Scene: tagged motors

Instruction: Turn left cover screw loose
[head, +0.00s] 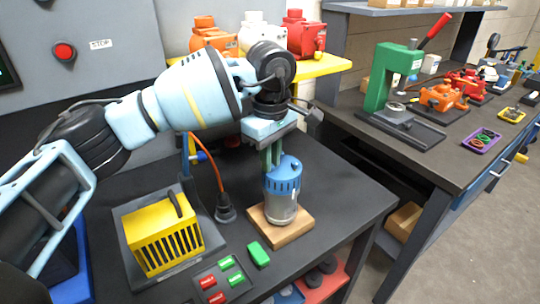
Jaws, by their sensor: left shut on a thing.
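A motor with a blue cover (284,174) and a clear-grey lower body (281,208) stands upright on a wooden block (262,222) on the dark bench. My left gripper (271,168) points down at the top left of the blue cover, its fingers close together and shut at the cover's top edge. The left cover screw is hidden at the fingertips, and I cannot make out its head or how far it is turned. My right gripper is not in view.
A yellow slotted box (162,238) stands left of the motor, with a dark cable plug (225,212) between them. A green block (258,254) and a button panel (219,280) lie in front. Orange, white and red motors (303,36) stand on a yellow shelf (325,66) behind.

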